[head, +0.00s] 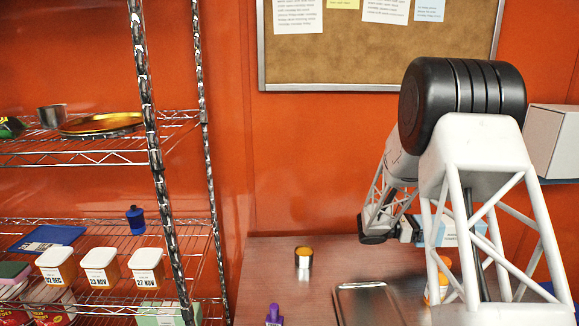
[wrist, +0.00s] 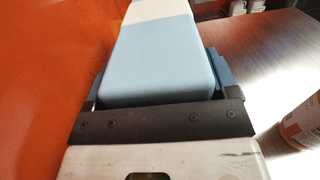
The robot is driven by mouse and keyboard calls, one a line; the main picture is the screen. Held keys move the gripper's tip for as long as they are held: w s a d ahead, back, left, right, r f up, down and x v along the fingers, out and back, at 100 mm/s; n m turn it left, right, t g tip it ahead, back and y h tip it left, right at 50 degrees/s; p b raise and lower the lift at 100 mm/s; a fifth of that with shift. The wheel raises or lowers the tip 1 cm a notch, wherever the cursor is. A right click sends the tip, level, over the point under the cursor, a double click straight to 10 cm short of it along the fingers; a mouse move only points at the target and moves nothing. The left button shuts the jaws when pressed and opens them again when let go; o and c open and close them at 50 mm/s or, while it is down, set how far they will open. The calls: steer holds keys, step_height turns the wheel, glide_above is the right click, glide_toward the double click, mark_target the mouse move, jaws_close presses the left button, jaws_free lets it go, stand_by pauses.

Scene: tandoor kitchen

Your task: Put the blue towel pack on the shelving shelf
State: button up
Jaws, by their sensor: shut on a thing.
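The blue towel pack (wrist: 155,62) is a light blue box-like block with a white band across its far part in the wrist view. My gripper (wrist: 160,84) is shut on it, with a blue finger on each side. In the head view the pack (head: 447,236) shows partly behind my arm, above the counter at the right. My gripper (head: 414,230) reaches it from the left there. The wire shelving unit (head: 160,190) stands at the left, apart from the pack.
The lower shelf holds several labelled tubs (head: 101,267), a dark blue flat item (head: 47,238) and a blue bottle (head: 136,219). The upper shelf holds a round tray (head: 101,124) and a metal cup (head: 51,116).

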steer(key=shift+f, duration=3.7)
steer(key=shift+r, duration=0.2)
step_height(320, 180, up, 10)
steer(key=shift+f, duration=0.2)
step_height(320, 180, down, 10)
steer(key=shift+r, duration=0.1)
steer(key=shift+a+f, duration=0.2)
steer(key=shift+f, duration=0.15)
steer(key=shift+w+a+r, duration=0.1)
steer(key=shift+a, duration=1.75)
steer(key=shift+w+a+r, duration=0.1)
steer(key=shift+a, duration=1.7)
steer(key=shift+c, duration=0.5)
